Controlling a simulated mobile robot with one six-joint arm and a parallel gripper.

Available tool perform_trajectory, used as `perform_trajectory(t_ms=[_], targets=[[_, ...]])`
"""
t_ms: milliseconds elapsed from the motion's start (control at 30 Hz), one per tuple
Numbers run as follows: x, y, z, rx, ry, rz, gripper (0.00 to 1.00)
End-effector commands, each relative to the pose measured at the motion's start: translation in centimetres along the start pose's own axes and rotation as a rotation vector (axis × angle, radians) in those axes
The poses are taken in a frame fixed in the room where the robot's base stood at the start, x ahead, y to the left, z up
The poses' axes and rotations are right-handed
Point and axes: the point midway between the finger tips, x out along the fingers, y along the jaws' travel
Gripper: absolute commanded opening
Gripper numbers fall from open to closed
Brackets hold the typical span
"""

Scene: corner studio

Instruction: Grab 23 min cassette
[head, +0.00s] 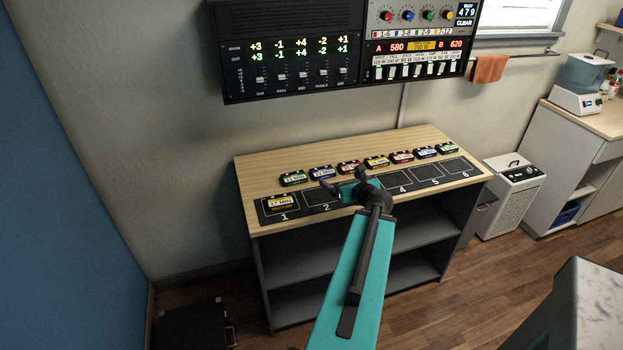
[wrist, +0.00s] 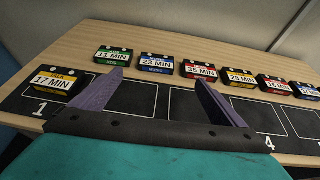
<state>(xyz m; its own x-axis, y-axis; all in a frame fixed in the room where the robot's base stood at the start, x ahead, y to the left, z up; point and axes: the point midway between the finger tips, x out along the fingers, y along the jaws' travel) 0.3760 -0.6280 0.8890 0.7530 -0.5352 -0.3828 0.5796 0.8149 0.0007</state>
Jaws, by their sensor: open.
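The 23 min cassette (wrist: 156,64) is blue with a white label reading "23 MIN". It lies flat in the back row, between the green 11 min cassette (wrist: 114,56) and the red 35 min cassette (wrist: 199,70). In the head view the blue cassette (head: 322,173) is second from the left in that row. My gripper (wrist: 160,86) is open and empty, above the dark numbered strip. The 23 min cassette lies beyond the fingertips, between their directions and apart from them.
A yellow 17 min cassette (head: 279,203) sits on slot 1 of the dark strip (head: 425,180). Yellow 28 min (wrist: 239,77) and further cassettes continue the row rightward. The wooden shelf top (head: 260,165) is clear behind the row. Control panels (head: 290,50) hang on the wall above.

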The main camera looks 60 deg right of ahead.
Motion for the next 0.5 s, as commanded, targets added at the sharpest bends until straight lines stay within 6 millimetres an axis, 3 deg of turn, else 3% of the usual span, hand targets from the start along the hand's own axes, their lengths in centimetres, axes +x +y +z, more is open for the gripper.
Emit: perform_trajectory(t_ms=[100, 500], targets=[[0.5, 0.0, -1.1, -0.002, 0.001, 0.001, 0.94], [0.8, 1.0, -0.9, -0.007, 0.001, 0.014, 0.94]])
